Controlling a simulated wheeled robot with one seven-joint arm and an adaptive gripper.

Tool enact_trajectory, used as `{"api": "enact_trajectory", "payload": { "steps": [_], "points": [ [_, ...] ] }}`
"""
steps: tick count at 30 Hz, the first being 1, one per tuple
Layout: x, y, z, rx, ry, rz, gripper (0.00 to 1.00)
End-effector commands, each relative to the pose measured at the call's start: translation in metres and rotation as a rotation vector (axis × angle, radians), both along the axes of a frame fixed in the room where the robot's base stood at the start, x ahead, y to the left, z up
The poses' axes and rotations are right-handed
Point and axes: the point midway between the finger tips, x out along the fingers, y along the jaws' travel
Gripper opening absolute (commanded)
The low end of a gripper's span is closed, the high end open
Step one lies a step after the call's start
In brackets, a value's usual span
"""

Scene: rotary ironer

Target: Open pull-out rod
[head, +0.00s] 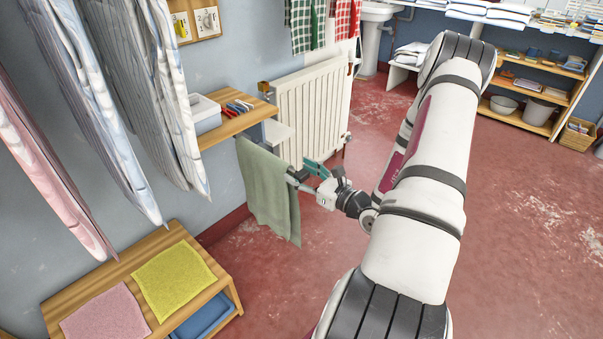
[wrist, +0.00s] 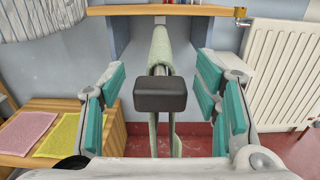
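The pull-out rod (wrist: 160,72) runs under a wooden shelf and ends in a dark block-shaped knob (wrist: 160,95) facing my wrist camera. A grey-green towel (head: 267,190) hangs over the rod; it also shows behind the knob in the wrist view (wrist: 161,48). My gripper (wrist: 160,100) is open, with its teal-padded fingers on either side of the knob and clear gaps to both. In the head view my gripper (head: 305,175) is at the towel's right edge, and the knob cannot be made out there.
The wooden shelf (head: 235,121) above holds a white box (head: 205,114) and tools. A white radiator (head: 313,108) stands to the right. A low wooden bench (head: 172,245) with pink and yellow cloths is at lower left. Open red floor (head: 520,220) lies at right.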

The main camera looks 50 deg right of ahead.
Motion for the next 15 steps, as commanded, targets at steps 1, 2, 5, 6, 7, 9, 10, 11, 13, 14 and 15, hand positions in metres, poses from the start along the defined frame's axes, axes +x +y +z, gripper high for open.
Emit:
{"api": "enact_trajectory", "payload": {
  "steps": [1,2,5,6,7,9,10,11,13,14,15],
  "points": [
    [0.000,0.000,0.000,0.000,0.000,0.000,0.57],
    [0.000,0.000,0.000,-0.001,0.000,0.000,0.57],
    [-0.001,0.000,0.000,-0.001,0.000,-0.001,0.57],
    [-0.002,-0.001,0.000,-0.001,0.001,-0.001,0.57],
    [-0.004,-0.001,0.000,-0.001,0.001,-0.002,0.57],
    [-0.011,-0.001,0.000,-0.001,0.001,-0.002,0.57],
    [-0.015,-0.001,0.000,-0.001,0.002,-0.002,0.57],
    [-0.020,-0.002,-0.001,0.000,0.003,-0.003,0.57],
    [-0.034,-0.002,0.000,0.000,0.002,-0.004,0.57],
    [-0.040,-0.003,0.000,-0.001,0.002,-0.005,0.57],
    [-0.049,-0.003,-0.001,0.000,0.002,-0.005,0.57]
  ]
}}
